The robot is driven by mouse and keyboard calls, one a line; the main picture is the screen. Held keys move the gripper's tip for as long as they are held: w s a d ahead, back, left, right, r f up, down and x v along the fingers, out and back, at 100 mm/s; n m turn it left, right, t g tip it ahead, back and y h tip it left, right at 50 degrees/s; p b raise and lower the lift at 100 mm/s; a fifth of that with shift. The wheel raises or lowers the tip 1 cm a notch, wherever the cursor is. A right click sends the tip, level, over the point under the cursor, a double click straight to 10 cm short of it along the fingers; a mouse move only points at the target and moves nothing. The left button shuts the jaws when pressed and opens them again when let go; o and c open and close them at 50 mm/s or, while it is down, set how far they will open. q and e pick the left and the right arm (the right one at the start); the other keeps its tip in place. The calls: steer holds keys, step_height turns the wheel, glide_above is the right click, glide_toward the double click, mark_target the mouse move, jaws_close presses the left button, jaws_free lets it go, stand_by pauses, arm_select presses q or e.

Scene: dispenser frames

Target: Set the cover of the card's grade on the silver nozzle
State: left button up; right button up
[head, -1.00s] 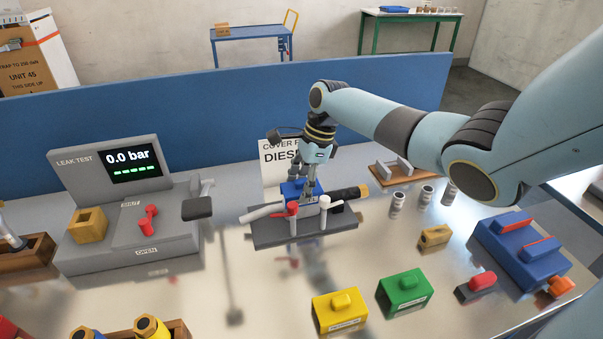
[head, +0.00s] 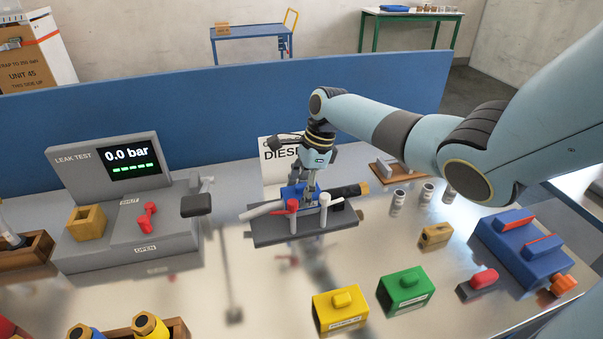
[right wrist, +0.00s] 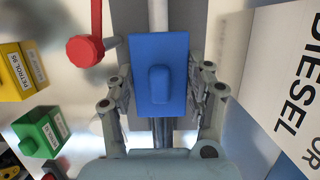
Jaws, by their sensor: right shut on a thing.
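My right gripper (head: 312,190) is shut on a blue cover (head: 293,190), which has a raised tab on top. In the right wrist view the blue cover (right wrist: 172,55) sits between the fingers (right wrist: 160,95). The silver nozzle (head: 262,210) lies on a grey stand (head: 290,235), its pale spout to the left and black grip (head: 349,192) to the right. The cover is over its middle; I cannot tell whether they touch. The card (head: 270,180) behind reads DIESEL, partly hidden by my gripper. My left gripper is not in view.
A red-knobbed post (head: 292,206) and a white post (head: 324,200) stand close in front of the cover. Yellow (head: 340,314) and green (head: 404,293) covers stand at the front. The leak tester (head: 125,230) is left; a blue block (head: 522,250) is right.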

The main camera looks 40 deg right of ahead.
mark_target(315, 189)
steer(key=shift+f, duration=0.25)
steer(key=o, duration=1.2)
steer(key=shift+o, duration=0.2)
steer(key=v, duration=1.2)
